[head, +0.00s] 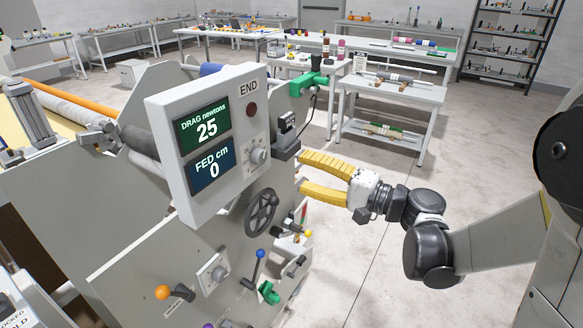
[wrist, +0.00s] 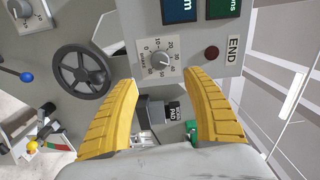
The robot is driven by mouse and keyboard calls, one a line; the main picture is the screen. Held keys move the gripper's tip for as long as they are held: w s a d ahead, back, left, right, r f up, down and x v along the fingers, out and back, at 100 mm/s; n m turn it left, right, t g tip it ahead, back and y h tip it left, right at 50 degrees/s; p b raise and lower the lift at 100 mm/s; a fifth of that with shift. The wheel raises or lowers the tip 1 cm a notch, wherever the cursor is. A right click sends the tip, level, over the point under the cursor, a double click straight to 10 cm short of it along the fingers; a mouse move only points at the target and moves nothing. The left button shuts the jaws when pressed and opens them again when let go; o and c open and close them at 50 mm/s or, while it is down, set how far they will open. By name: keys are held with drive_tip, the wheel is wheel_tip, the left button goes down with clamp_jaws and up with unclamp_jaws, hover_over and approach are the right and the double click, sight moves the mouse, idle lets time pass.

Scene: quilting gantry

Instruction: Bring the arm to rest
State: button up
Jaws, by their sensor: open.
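My gripper (head: 304,173) is at the right side of the grey machine's end panel (head: 158,140), with its two yellow fingers spread apart. My arm reaches in from the right, bent at a dark elbow. In the wrist view my gripper (wrist: 160,77) faces the panel's dial (wrist: 160,60) and red button (wrist: 211,53). A dark block (wrist: 152,109) with a small label shows between the fingers. I see no grip on it, but cannot tell how near the fingers are to it.
A black handwheel (head: 261,212) and levers with blue (head: 261,253) and orange (head: 162,292) knobs stick out below the display. A green clamp-like part (head: 308,83) sits above my gripper. A white table (head: 400,92) stands behind.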

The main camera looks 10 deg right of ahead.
drive_tip(key=shift+s, duration=0.1)
drive_tip(key=s+d+f+n+g+h, duration=0.1)
drive_tip(key=s+f+n+g+h, duration=0.1)
drive_tip(key=s+f+h, duration=0.4)
drive_tip(key=s+f+n+g+h, duration=0.1)
drive_tip(key=s+n+g+h, duration=0.15)
drive_tip(key=s, duration=0.45)
drive_tip(key=s+d+n+h, duration=0.2)
drive_tip(key=s+d+h, duration=0.3)
drive_tip(key=s+d, duration=0.1)
drive_tip(key=shift+s+d+f+t+h, duration=0.35)
drive_tip(key=shift+d+f, duration=0.05)
drive_tip(key=shift+d, duration=0.45)
idle(1.1)
